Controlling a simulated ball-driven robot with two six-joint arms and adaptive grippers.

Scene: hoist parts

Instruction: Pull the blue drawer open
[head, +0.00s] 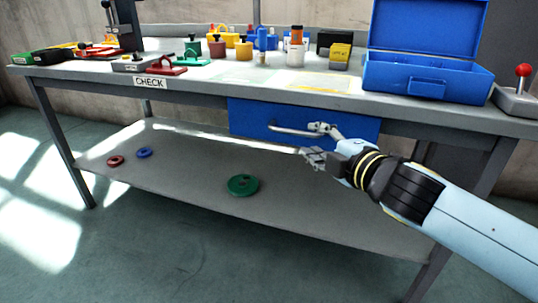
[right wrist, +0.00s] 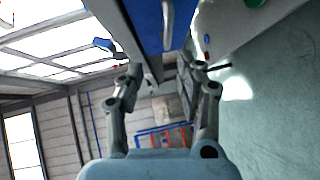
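The blue drawer (head: 250,117) sits shut under the tabletop, its front about level with the table edge. Its pale bar handle (head: 288,131) runs across the front. My right gripper (head: 309,142) is at the handle's right end, fingers apart, one higher and one lower. In the right wrist view the gripper (right wrist: 160,72) is open and empty, with the drawer (right wrist: 148,22) at the top and the handle (right wrist: 168,22) lying between the lines of the two fingers. I cannot tell whether a finger touches the handle. My left gripper is not in view.
The grey workbench (head: 215,81) carries an open blue toolbox (head: 400,80), a red-knobbed joystick box (head: 518,95) and several coloured parts. The lower shelf (head: 180,185) holds a green disc (head: 243,185) and small red and blue rings. Space in front of the drawer is clear.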

